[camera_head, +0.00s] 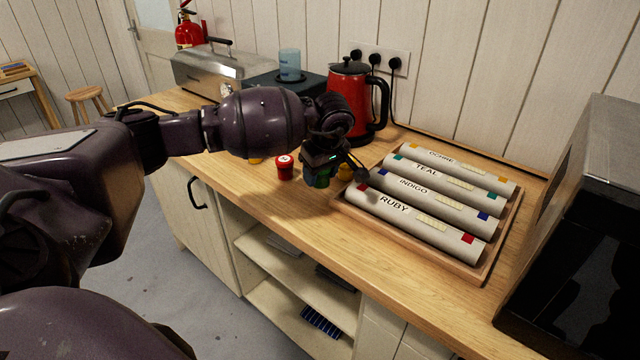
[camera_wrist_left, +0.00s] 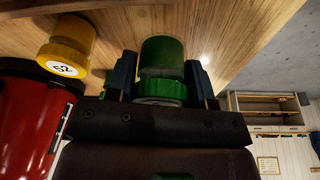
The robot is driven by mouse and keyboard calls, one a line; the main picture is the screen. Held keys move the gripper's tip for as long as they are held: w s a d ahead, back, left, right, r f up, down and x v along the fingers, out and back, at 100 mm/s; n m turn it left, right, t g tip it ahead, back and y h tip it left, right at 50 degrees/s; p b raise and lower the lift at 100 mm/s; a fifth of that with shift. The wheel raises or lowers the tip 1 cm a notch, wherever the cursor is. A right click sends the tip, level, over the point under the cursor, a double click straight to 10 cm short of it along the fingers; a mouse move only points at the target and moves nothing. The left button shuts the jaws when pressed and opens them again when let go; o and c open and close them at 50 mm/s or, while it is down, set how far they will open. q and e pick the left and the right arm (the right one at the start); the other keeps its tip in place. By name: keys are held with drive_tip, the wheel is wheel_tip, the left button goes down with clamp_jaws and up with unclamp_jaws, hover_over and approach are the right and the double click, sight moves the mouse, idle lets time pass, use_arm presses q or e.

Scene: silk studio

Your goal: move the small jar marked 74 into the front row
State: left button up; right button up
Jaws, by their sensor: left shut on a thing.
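My left gripper (camera_head: 322,170) is shut on a small green jar (camera_head: 319,180) above or at the counter beside the tray. In the left wrist view the green jar (camera_wrist_left: 163,62) sits between the two fingers; no number on it can be read. A small red jar (camera_head: 285,167) stands on the counter left of the gripper; its lid label is too small to read. A yellow jar marked 52 (camera_wrist_left: 66,50) shows in the left wrist view. A bit of yellow (camera_head: 255,161) shows below my left forearm. My right gripper is not in view.
A wooden tray (camera_head: 446,267) with several labelled rolls lies right of the gripper. A red kettle (camera_head: 349,98) stands behind it. A blue cup (camera_head: 289,65) on a dark box and a steel toaster (camera_head: 215,70) stand farther back. A dark appliance (camera_head: 585,220) is at the right.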

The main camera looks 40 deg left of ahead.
sight(320, 184)
use_arm(q)
drive_tip(key=shift+f, duration=1.6)
drive_tip(key=shift+f, duration=0.15)
drive_tip(key=o, duration=0.9)
drive_tip(key=shift+o, duration=0.2)
drive_tip(key=v, duration=1.2)
drive_tip(key=shift+p, duration=0.4)
